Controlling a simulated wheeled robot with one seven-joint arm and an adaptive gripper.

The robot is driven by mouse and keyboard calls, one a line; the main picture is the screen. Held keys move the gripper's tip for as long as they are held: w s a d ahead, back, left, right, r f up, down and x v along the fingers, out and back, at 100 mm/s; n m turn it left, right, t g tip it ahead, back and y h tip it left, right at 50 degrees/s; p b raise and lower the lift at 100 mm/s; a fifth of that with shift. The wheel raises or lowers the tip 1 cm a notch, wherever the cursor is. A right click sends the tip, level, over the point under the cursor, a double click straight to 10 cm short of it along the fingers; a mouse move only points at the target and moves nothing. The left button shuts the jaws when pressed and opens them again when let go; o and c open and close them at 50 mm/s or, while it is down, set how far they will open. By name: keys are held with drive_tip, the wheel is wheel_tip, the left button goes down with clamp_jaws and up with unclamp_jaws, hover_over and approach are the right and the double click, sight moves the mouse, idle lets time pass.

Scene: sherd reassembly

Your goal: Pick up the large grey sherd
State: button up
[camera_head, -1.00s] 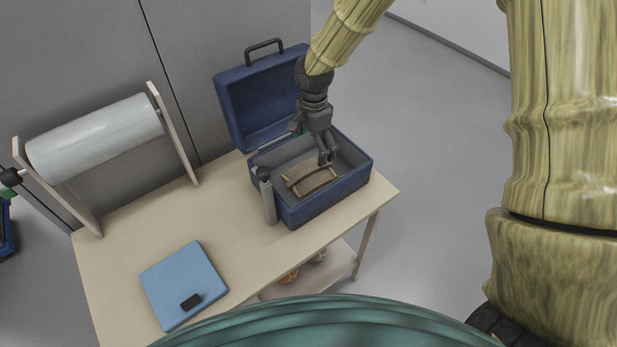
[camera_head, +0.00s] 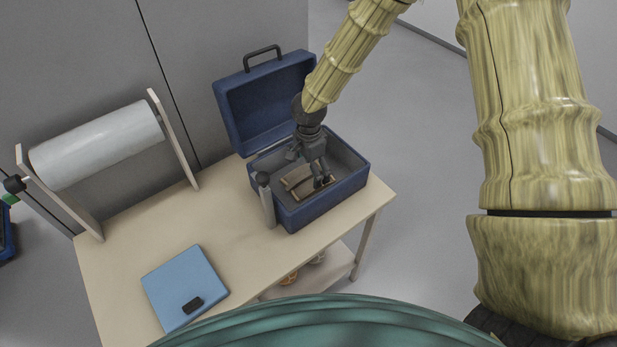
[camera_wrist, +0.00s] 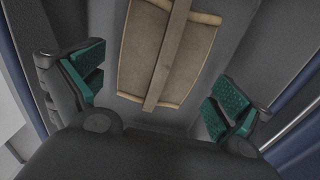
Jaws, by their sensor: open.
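My gripper (camera_head: 321,183) is inside the open blue case, pointing down, its fingers apart and empty. A tan-brown curved piece (camera_head: 297,179) with a narrow strip across it lies on the case floor, partly hidden by my gripper. In the wrist view, this piece (camera_wrist: 137,48) shows ahead between my green-padded fingers, with the strip (camera_wrist: 166,55) running along its middle. My fingers appear apart from it. It looks brown rather than grey; I see no clearly grey sherd.
The blue case (camera_head: 330,205) stands on a pale table (camera_head: 225,215), its lid (camera_head: 265,100) raised behind. A grey upright cylinder (camera_head: 267,205) stands at its front left. A light-blue pad (camera_head: 180,280) bears a small black object (camera_head: 192,305). A white roll (camera_head: 95,145) stands at left.

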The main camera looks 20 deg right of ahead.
sight(308, 178)
drive_tip(key=shift+f, duration=1.35)
drive_tip(key=c, duration=1)
drive_tip(key=shift+r, duration=0.1)
drive_tip(key=shift+c, duration=0.2)
